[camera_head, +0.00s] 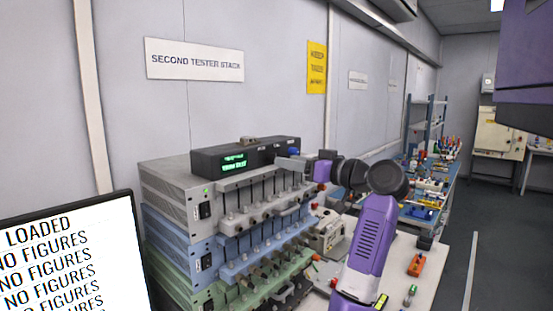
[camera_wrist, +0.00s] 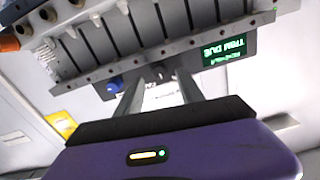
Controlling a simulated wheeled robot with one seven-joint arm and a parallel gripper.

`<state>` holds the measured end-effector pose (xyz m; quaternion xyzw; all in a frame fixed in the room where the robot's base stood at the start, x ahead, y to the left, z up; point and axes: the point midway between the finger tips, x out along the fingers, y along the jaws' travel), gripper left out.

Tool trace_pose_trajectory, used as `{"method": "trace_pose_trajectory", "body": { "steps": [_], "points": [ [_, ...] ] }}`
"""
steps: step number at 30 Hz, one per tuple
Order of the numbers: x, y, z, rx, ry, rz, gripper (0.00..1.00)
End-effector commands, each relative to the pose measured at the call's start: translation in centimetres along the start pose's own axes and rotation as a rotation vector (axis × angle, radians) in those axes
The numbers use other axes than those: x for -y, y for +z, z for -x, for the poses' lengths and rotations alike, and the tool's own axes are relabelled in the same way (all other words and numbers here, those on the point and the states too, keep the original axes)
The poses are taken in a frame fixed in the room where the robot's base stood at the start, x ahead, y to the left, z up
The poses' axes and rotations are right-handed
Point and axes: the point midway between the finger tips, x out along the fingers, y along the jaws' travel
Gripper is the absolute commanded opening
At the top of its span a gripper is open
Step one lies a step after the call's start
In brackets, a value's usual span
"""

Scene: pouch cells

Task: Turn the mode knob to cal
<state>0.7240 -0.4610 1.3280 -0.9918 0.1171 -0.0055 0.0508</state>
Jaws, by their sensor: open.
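A black unit (camera_head: 220,163) with a lit green display sits on top of the tester stack. In the wrist view the unit's front (camera_wrist: 205,64) appears upside down, its display (camera_wrist: 229,50) reading "TRIM DUE". A blue knob (camera_wrist: 113,84) on its face lies just left of my fingers; it also shows in the head view (camera_head: 294,151). A small dark knob (camera_wrist: 158,73) shows between my fingertips. Which one is the mode knob, and its setting, I cannot read. My gripper (camera_wrist: 156,80) is open, its fingers apart at the unit's face; contact is unclear. In the head view my gripper (camera_head: 290,163) reaches the unit's right end.
Below the unit, grey (camera_head: 178,188), blue (camera_head: 180,232) and green (camera_head: 185,273) testers carry rows of clamps and protruding fittings close under my gripper. A monitor (camera_head: 70,255) stands at front left. A bench (camera_head: 405,258) with small parts is at right.

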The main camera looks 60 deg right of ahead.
Motion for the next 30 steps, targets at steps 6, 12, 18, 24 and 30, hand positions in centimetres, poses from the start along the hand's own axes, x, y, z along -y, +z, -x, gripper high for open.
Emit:
{"method": "trace_pose_trajectory", "body": {
  "steps": [6, 12, 18, 24, 30],
  "points": [
    [0.1, -0.2, -3.2, 0.0, -0.002, -0.002, 0.45],
    [0.1, -0.1, -4.5, 0.0, 0.0, 0.0, 0.45],
    [0.0, 0.0, -4.6, -0.001, 0.001, 0.0, 0.45],
    [0.0, 0.0, -4.6, -0.001, 0.001, 0.0, 0.18],
    [0.0, 0.0, -4.5, 0.0, 0.001, 0.0, 0.0]
  ]
}}
